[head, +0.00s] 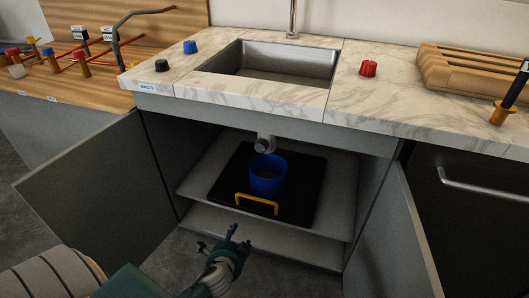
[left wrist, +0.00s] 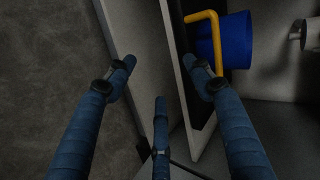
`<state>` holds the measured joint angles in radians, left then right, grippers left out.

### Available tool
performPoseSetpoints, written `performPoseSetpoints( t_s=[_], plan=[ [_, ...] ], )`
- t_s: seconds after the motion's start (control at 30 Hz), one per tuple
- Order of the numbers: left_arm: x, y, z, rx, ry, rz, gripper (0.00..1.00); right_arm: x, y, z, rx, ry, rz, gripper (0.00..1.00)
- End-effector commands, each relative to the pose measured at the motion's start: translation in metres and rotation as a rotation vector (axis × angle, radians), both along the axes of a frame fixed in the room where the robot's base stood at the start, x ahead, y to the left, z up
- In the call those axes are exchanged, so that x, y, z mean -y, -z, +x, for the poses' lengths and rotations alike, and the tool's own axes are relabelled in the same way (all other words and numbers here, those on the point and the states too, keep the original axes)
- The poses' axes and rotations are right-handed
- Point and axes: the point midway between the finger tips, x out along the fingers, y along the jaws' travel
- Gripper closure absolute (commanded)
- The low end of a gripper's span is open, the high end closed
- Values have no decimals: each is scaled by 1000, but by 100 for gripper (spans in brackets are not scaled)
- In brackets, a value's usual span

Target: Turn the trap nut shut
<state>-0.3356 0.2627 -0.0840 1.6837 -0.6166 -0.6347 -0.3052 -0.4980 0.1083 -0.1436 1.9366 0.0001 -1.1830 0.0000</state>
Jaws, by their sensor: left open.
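The grey trap pipe (head: 264,143) hangs under the sink inside the open cabinet, just above a blue bucket (head: 267,178). The trap nut is too small to make out clearly on it. A pale end of the pipe shows at the right edge of the left wrist view (left wrist: 309,34). The blue bucket also shows there (left wrist: 236,40). My left gripper (head: 222,242) is in front of the cabinet, low and apart from the bucket and pipe. In the left wrist view its fingers (left wrist: 160,85) are spread and empty. My right gripper is not in view.
The bucket stands on a black tray (head: 307,185) with a yellow handle (head: 257,204) on the cabinet shelf (head: 203,165). Open doors flank the opening at left (head: 90,190) and right (head: 400,235). A sink (head: 275,62), blue knob (head: 190,47) and red knob (head: 368,68) are above.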

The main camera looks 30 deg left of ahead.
Motion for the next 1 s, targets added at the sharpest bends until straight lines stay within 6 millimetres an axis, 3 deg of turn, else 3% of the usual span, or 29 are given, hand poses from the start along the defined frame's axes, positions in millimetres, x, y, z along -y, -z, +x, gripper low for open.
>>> performPoseSetpoints(
  t_s=[0.1, 0.2, 0.3, 0.4, 0.5, 0.67, 1.0],
  plan=[
    [-25, -61, 48, 104, 152, 273, 48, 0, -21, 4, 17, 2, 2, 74],
    [-34, -120, 82, 180, 290, 553, 48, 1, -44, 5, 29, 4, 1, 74],
    [-33, -169, 104, 225, 397, 802, 48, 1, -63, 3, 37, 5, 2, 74],
    [-30, -195, 115, 242, 458, 953, 48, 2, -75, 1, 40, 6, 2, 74],
    [-28, -207, 121, 249, 481, 1017, 48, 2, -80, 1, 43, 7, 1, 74],
    [-32, -209, 139, 249, 482, 1025, 48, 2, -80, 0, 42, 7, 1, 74],
    [-47, -208, 200, 249, 480, 1020, 48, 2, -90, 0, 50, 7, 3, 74]
  ],
)
